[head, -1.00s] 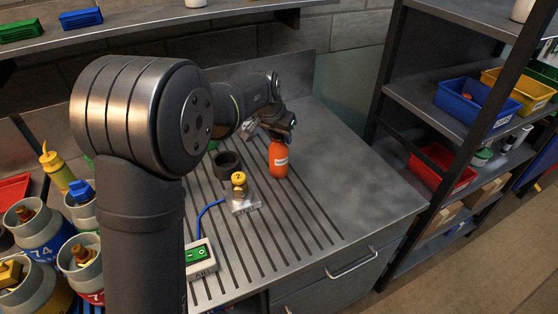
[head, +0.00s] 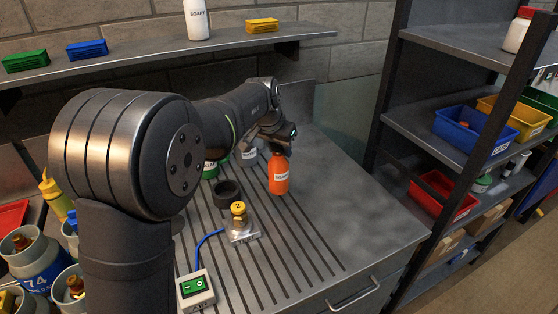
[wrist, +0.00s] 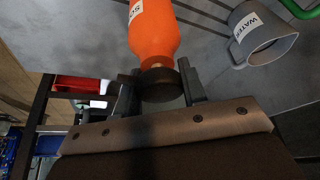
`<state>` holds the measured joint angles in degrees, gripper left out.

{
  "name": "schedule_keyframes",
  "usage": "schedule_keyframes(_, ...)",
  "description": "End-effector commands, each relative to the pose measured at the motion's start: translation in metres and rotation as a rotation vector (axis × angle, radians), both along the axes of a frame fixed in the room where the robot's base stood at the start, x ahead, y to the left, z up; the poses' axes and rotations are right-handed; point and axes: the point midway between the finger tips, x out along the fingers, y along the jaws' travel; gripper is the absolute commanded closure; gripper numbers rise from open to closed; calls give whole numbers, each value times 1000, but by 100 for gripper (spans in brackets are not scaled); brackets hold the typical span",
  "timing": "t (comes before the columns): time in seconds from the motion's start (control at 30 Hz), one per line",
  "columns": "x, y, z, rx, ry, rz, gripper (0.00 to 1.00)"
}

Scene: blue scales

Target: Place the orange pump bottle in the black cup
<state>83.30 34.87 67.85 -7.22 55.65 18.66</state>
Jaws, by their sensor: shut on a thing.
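The orange pump bottle (head: 278,177) is upright at the right of the grooved bench area in the head view. My gripper (head: 277,143) is above it, shut on its dark top. In the wrist view, the two fingers of my gripper (wrist: 158,88) sit on either side of the dark cap, and the orange body (wrist: 153,32) points away. The bottle seems slightly above the bench; the gap is hard to see. The black cup (head: 227,194) stands to the left of the bottle, its dark opening up, apart from it.
The bench to the right (head: 350,220) is clear.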

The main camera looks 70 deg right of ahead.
Motion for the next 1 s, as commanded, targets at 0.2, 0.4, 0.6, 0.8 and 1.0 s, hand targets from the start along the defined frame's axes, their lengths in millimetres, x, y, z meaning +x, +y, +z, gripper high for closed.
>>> schedule_keyframes(0.2,0,-1,62,-7,-1,0,100)
schedule_keyframes(0.4,0,-1,101,-4,-2,0,100)
schedule_keyframes(0.6,2,2,118,0,0,2,100)
schedule_keyframes(0.8,19,22,104,2,0,19,100)
schedule_keyframes(1.0,38,50,78,3,0,40,100)
